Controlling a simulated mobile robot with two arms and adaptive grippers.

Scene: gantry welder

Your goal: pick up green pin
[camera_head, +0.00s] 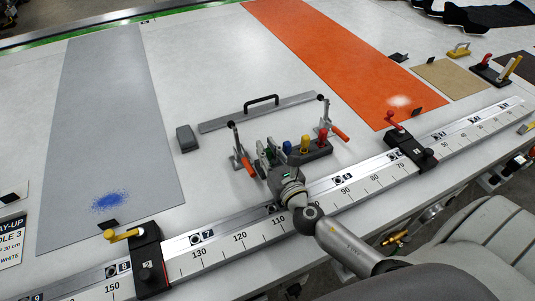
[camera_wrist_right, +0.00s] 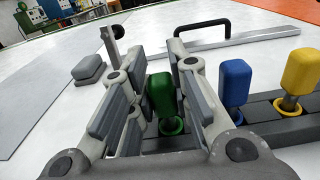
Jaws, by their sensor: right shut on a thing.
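The green pin (camera_wrist_right: 161,93) stands upright in a dark block (camera_wrist_right: 262,130), with a green ring around its base. My right gripper (camera_wrist_right: 145,62) has its fingers on either side of this pin and is shut on it, the pin still at its place in the block. In the head view my right gripper (camera_head: 268,155) comes down at the left end of the block and hides the green pin. My left gripper is not in view.
A blue pin (camera_wrist_right: 235,82), a yellow pin (camera_wrist_right: 299,72) and a red pin (camera_head: 322,138) stand in the same block. Toggle clamps with orange handles (camera_head: 247,166) flank it. A bar with a black handle (camera_head: 262,101) lies behind; a grey block (camera_head: 187,139) sits left.

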